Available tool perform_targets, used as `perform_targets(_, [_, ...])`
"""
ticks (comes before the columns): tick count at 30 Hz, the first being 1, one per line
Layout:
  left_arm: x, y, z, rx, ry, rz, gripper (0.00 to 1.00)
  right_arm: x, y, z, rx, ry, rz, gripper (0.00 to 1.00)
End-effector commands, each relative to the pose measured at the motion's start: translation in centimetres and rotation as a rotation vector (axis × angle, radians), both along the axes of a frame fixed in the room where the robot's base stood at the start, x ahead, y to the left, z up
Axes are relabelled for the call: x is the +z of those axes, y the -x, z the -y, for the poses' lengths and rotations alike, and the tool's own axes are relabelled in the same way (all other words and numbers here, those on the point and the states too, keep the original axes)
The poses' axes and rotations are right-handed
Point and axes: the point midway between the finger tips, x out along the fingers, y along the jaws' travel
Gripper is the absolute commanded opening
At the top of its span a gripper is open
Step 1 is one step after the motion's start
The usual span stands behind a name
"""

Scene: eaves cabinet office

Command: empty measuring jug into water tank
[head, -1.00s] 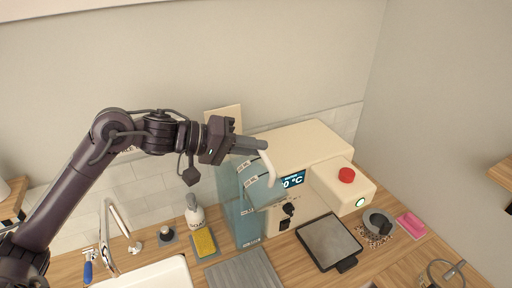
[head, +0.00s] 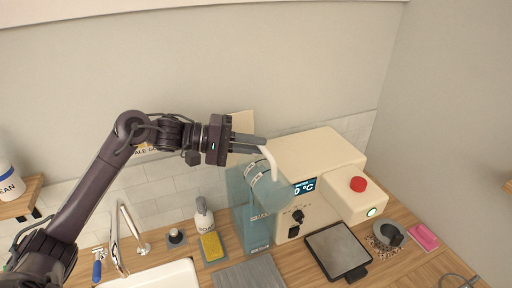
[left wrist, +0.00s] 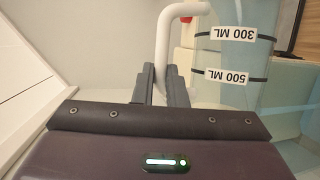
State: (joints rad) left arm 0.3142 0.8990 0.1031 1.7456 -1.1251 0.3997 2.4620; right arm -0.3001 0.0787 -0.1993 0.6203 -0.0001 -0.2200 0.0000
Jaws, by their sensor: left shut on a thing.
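My left gripper (head: 262,144) is shut on the white handle (head: 270,160) of the measuring jug. The jug (head: 271,191) is clear, bluish and tilted, in front of the coffee machine's left side. In the left wrist view the handle (left wrist: 165,45) runs between the fingers (left wrist: 162,85), and the jug (left wrist: 232,50) shows dark bands labelled 300 ML and 500 ML. The water tank (head: 257,234) is a tall translucent blue box at the machine's left side. The jug overlaps its upper part in the head view. I cannot tell how much water either holds. My right gripper is out of view.
The cream machine (head: 318,157) has a display, a red button (head: 358,184) and a knob. A soap bottle (head: 204,217), yellow sponge (head: 211,245), tap (head: 118,240) and sink (head: 155,275) are at left. A dark tray (head: 338,250) and pink sponge (head: 424,237) are at right.

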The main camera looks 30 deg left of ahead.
Motion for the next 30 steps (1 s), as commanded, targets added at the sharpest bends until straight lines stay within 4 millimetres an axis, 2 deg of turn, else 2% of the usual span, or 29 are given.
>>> perform_targets(30, [0.7, -3.5, -4.6, 0.002, 0.298, -0.221, 0.0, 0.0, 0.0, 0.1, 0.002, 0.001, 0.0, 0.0])
